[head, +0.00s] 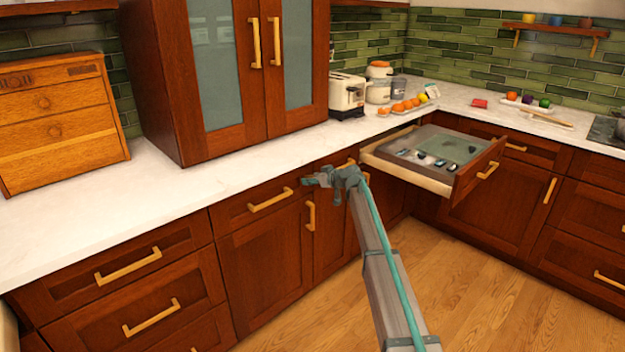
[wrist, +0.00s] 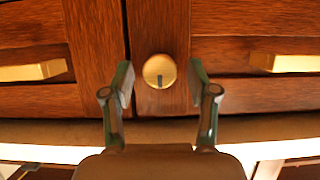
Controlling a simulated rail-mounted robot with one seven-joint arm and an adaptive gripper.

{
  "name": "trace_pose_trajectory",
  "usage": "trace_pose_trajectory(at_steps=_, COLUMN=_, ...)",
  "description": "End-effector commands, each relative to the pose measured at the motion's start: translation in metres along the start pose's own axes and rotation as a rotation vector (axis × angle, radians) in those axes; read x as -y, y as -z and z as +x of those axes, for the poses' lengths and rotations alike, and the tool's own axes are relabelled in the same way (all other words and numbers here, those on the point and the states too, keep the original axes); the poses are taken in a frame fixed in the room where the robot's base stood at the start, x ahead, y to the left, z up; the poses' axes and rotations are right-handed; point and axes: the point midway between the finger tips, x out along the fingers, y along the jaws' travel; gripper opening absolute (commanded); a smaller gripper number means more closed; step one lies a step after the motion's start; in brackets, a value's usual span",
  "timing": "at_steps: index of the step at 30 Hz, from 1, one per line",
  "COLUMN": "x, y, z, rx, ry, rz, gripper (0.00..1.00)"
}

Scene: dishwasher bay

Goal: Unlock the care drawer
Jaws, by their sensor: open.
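A round brass knob (wrist: 159,71) with a short dark upright mark sits on the wooden strip between two drawer fronts in the wrist view. My gripper (wrist: 160,84) is open, with one finger on each side of the knob and a gap on both sides. I cannot tell how far the fingertips are from the wood. In the head view my gripper (head: 318,178) is at the drawer row just below the counter edge, and it hides the knob. A closed drawer (head: 262,203) with a brass handle is left of it. No label shows which drawer is the care drawer.
An open drawer (head: 474,180) holding several small items juts out right of my arm. The white counter (head: 230,170) runs above the drawers, with a toaster (head: 347,95) and a tall glass-door cabinet (head: 165,85) on it. The floor (head: 480,280) is clear.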

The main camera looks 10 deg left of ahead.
Motion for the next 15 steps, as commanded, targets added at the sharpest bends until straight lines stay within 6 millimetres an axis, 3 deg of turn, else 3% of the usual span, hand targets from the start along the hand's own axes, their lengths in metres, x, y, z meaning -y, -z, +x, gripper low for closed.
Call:
trace_pose_trajectory(at_steps=8, x=0.0000, y=-0.0001, z=0.0012, rx=0.000, ry=0.000, rz=0.000, gripper=0.57)
trace_pose_trajectory(at_steps=15, x=0.0001, y=0.0000, z=0.0010, rx=0.000, ry=0.000, rz=0.000, gripper=0.17)
